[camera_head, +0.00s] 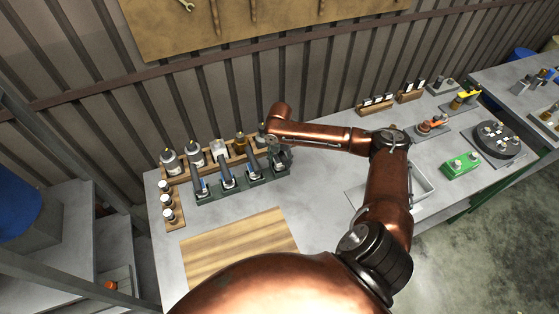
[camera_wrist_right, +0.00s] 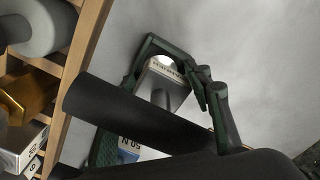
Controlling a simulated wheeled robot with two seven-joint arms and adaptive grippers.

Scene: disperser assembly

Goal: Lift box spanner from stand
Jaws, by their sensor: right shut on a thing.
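A dark green stand (camera_head: 240,187) on the left part of the bench holds several dark-handled box spanners (camera_head: 227,163) in a row, with blue and white labels at its front. My right gripper (camera_head: 279,156) is over the right end of this row and is shut on a box spanner there. In the right wrist view, a dark grey tubular handle (camera_wrist_right: 130,112) crosses close to the camera, with a green frame of the stand (camera_wrist_right: 150,45) and a "50 N" label behind it. The grip contact is hard to make out. My left gripper is out of view.
A wooden rack (camera_head: 174,181) with several bottles stands behind the stand. A small rack with white-capped jars (camera_head: 168,214) is at its left. A wooden board (camera_head: 240,246) lies in front. A grey tray (camera_head: 422,186) sits to the right, partly behind my arm.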

